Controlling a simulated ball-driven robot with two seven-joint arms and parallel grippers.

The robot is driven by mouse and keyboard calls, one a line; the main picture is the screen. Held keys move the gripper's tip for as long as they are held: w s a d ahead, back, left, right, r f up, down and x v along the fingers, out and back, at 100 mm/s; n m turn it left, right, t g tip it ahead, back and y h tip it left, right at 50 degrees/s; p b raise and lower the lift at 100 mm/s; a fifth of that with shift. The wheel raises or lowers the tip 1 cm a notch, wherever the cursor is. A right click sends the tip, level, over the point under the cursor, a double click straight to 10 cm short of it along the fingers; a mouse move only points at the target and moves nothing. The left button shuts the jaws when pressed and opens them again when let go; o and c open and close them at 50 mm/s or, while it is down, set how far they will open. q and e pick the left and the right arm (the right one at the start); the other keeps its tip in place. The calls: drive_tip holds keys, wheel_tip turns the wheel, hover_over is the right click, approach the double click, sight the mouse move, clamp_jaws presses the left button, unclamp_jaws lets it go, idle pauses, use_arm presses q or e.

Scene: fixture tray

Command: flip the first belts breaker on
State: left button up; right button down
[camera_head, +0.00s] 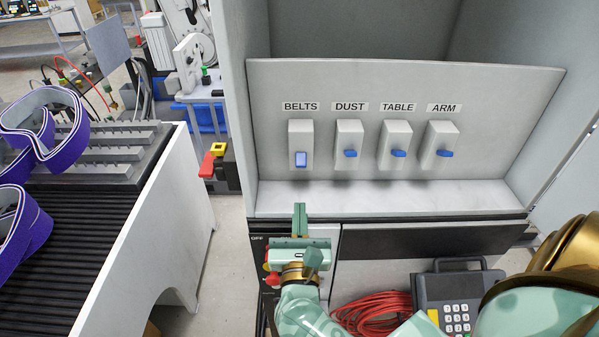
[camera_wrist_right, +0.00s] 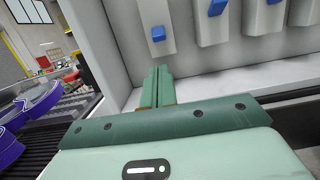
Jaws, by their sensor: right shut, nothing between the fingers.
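The belts breaker (camera_head: 301,133) is the leftmost of the white switch housings on the grey panel, under the BELTS label (camera_head: 300,106). Its blue lever (camera_head: 301,159) shows a paler front face and looks different from the other blue levers. The same lever (camera_wrist_right: 158,34) shows in the right wrist view. My right gripper (camera_head: 300,210) is shut and empty. It is in front of and below the belts breaker, near the front edge of the ledge, apart from the lever. In the right wrist view the closed fingers (camera_wrist_right: 157,82) point toward the panel just below the lever. My left gripper is not in view.
The DUST (camera_head: 349,135), TABLE (camera_head: 396,135) and ARM (camera_head: 441,135) breakers stand to the right. The white ledge (camera_head: 400,197) is bare. Cabinet side walls bound the panel. A telephone (camera_head: 456,300) and red cable (camera_head: 375,315) are below; a conveyor (camera_head: 75,220) with purple belts is left.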

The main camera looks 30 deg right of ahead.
sight(301, 160)
drive_tip(key=shift+w, duration=0.1)
